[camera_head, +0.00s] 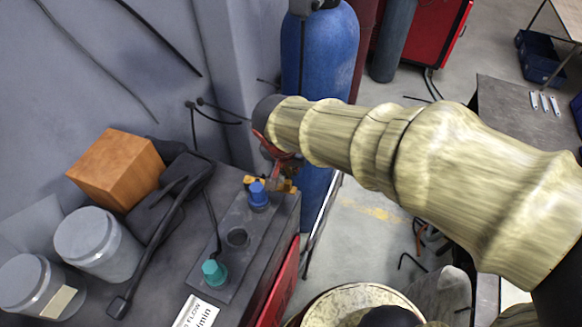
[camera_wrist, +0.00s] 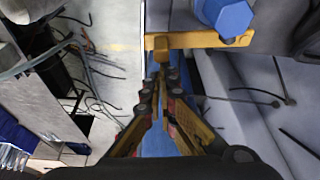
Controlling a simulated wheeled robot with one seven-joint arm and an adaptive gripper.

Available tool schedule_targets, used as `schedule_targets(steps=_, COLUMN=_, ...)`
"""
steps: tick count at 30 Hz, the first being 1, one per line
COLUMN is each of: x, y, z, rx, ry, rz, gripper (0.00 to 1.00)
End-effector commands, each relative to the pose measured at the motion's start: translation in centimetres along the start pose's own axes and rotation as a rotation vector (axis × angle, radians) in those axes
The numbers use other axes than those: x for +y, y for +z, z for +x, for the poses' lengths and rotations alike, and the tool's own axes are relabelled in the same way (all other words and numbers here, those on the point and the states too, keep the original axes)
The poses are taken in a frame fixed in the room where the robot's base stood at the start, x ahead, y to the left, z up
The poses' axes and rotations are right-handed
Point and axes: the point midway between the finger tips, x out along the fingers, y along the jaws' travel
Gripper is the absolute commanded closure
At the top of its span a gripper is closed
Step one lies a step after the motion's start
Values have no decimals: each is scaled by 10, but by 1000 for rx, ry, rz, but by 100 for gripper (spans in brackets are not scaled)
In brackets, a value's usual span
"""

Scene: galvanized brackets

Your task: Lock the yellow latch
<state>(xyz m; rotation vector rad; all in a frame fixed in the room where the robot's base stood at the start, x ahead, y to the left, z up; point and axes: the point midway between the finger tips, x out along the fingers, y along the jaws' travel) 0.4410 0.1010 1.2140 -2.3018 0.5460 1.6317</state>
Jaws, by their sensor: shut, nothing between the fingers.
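The yellow latch (camera_wrist: 200,40) is a flat bar running crosswise beside a blue hex-shaped cap (camera_wrist: 225,15) in the wrist view. Its left end has a small block. In the head view a bit of yellow latch (camera_head: 250,180) shows by the blue cap (camera_head: 258,194), on the plate at the bench's far end. My gripper (camera_wrist: 160,80) is shut and empty, its fingertips close to the latch's left end. I cannot tell whether they touch it. In the head view my gripper (camera_head: 277,175) is behind the blue cap, partly hidden by my arm.
The dark plate (camera_head: 222,262) also carries a round hole and a teal cap (camera_head: 214,272). A wooden box (camera_head: 115,170), grey canisters (camera_head: 97,243) and a black lever-like tool (camera_head: 160,235) lie to the left. A blue gas cylinder (camera_head: 318,55) stands behind the bench.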

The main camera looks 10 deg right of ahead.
Motion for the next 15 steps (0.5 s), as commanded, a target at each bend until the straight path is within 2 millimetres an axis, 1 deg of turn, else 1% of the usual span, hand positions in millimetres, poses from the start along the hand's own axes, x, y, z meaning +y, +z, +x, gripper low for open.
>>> schedule_targets(steps=7, x=-2, y=-2, z=0, rx=-1, ry=0, rz=-1, gripper=100)
schedule_targets(steps=15, x=-12, y=-8, z=3, rx=0, ry=-1, rz=-2, gripper=100)
